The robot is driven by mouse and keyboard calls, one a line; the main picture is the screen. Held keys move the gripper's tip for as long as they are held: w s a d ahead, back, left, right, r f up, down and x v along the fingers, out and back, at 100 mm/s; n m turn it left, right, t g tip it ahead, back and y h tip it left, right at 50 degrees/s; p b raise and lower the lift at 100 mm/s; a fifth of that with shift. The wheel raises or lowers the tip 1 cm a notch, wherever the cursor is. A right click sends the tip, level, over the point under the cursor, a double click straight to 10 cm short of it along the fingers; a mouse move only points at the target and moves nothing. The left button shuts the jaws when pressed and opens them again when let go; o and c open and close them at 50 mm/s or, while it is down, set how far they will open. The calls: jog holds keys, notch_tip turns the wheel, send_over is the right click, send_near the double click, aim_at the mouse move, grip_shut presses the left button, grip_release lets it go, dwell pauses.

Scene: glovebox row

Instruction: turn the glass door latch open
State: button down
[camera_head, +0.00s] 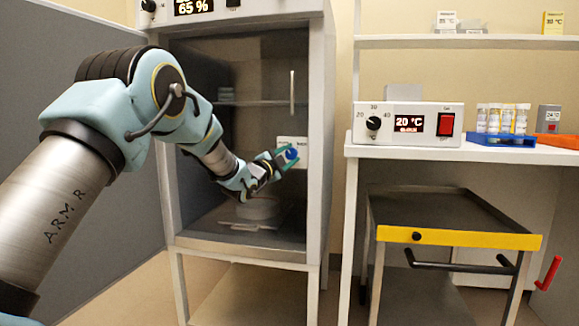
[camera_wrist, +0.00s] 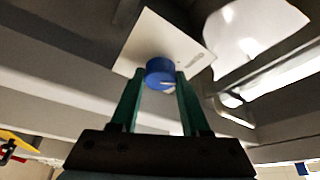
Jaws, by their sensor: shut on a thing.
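The latch is a blue round knob (camera_wrist: 160,72) on a white plate (camera_wrist: 150,42). In the head view the knob (camera_head: 291,154) shows at my gripper's tip, with the plate (camera_head: 299,143) behind it on the right side of the glass door (camera_head: 262,125). My gripper (camera_wrist: 157,85) has its two green fingers on either side of the knob, shut on it. In the head view my gripper (camera_head: 284,158) reaches the door from the left. The door stands in the cabinet front; whether it is unlatched cannot be told.
A vertical handle (camera_head: 292,92) is on the door above the knob. A bench (camera_head: 460,152) right of the cabinet carries a 20 °C control box (camera_head: 408,124) and a blue vial rack (camera_head: 500,139). A cart with a yellow front edge (camera_head: 458,238) stands below. A grey partition is at left.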

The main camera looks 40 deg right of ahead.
jog(key=shift+f+n+t+h+b, duration=0.15)
jog(key=shift+n+t+b, duration=0.15)
jog(key=shift+n+b, duration=0.5)
jog(key=shift+n+t+h+b, duration=0.15)
jog(key=shift+n+t+b, duration=0.25)
jog(key=shift+n, duration=0.6)
jog(key=shift+c, duration=1.9)
grip_release()
jog(key=shift+a, duration=0.1)
jog(key=v, duration=1)
jog(key=shift+a, duration=0.25)
jog(key=shift+s+f, duration=0.1)
